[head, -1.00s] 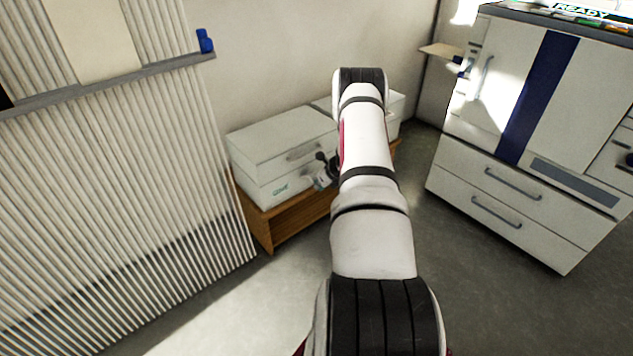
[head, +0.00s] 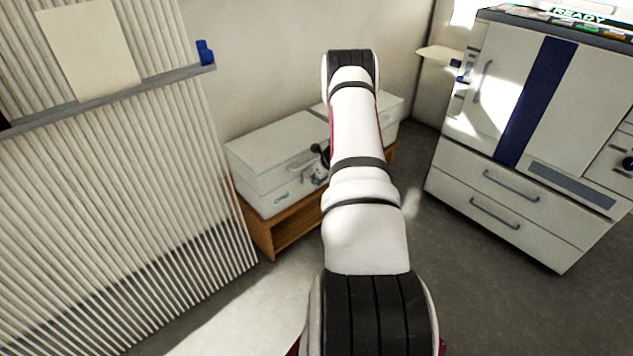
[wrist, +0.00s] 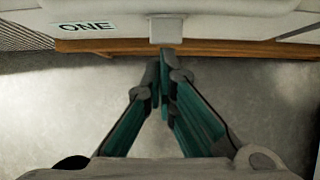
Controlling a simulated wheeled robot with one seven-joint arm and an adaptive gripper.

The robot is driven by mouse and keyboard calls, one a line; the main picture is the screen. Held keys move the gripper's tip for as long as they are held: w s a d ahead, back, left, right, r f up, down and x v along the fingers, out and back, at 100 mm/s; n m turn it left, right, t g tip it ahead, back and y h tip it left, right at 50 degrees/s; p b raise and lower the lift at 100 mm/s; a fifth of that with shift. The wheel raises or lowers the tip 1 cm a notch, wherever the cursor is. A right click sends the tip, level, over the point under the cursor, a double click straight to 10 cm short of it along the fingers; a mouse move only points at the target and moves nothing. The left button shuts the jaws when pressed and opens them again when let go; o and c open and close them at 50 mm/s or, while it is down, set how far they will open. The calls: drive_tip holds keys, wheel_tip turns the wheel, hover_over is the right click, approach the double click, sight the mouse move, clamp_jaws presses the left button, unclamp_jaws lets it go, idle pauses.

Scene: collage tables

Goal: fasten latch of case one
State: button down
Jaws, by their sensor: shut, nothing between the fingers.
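Case one (head: 262,178) is a pale grey box with its lid down on a low wooden table. Its label "ONE" (wrist: 86,26) shows at the upper left of the wrist view. A small grey latch plate (wrist: 166,30) sits at the middle of the case front; I cannot tell whether it is fastened. My gripper (wrist: 165,56) is shut and empty, with its fingertips just below the latch in the wrist view. Whether they touch it is unclear. In the head view my gripper is at the case front, mostly hidden by my arm.
The wooden table (head: 262,232) stands against the wall. A second pale case (head: 391,112) is partly behind my arm. A large white cabinet (head: 520,120) with drawers stands at right, a ribbed panel (head: 110,220) at left. The floor between is clear.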

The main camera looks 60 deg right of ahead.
drive_tip(key=shift+r, duration=0.1)
drive_tip(key=shift+r+p, duration=0.45)
drive_tip(key=shift+r, duration=0.25)
